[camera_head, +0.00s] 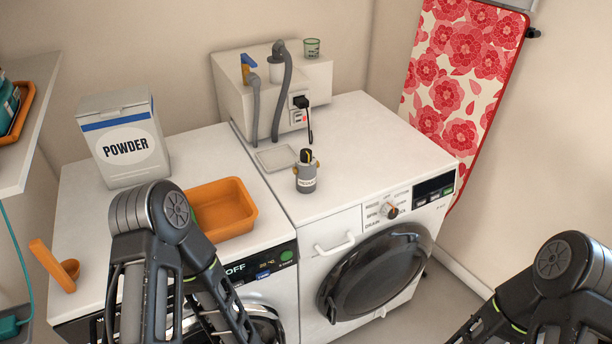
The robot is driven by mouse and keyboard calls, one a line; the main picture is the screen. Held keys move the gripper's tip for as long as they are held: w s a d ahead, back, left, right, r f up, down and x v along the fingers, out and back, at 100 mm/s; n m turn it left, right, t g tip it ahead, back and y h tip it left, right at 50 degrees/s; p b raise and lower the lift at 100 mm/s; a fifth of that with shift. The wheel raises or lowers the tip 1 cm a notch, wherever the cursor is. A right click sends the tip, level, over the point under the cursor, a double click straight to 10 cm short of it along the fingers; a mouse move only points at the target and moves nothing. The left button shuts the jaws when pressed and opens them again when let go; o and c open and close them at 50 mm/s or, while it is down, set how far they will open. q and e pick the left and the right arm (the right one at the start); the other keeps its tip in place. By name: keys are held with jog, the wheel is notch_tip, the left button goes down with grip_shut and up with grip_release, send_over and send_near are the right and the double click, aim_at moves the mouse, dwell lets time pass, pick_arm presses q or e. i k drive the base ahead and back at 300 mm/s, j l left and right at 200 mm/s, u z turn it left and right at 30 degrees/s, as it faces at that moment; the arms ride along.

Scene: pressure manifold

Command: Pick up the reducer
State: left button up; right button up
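The reducer appears to be the small grey cylinder (306,178) with a dark label, a black top and orange-yellow side parts. It stands upright on the right-hand white machine (370,150), near its left front part. The label is too small to read surely. My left arm comes up at the lower left in front of the left machine, and my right arm is at the lower right corner. Both grippers are outside the picture, below its edge. Nothing is seen touching the reducer.
A shallow grey tray (277,158) lies behind the reducer. An orange bin (236,218), powder box (125,150) and orange scoop (55,268) are left. The right machine's top is mostly clear.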

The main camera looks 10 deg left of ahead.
aim_at(305, 175)
jog(key=i+l+u, duration=0.15)
jog(key=l, duration=0.3)
jog(key=i+l+u, duration=0.2)
jog(key=l, duration=0.3)
jog(key=i+l+u, duration=0.15)
jog(key=l, duration=0.35)
jog(key=i+l+u, duration=0.2)
jog(key=l, duration=0.35)
jog(key=i+l+u, duration=0.15)
jog(key=l, duration=0.35)
jog(key=l+u, duration=0.2)
jog(key=l, duration=0.35)
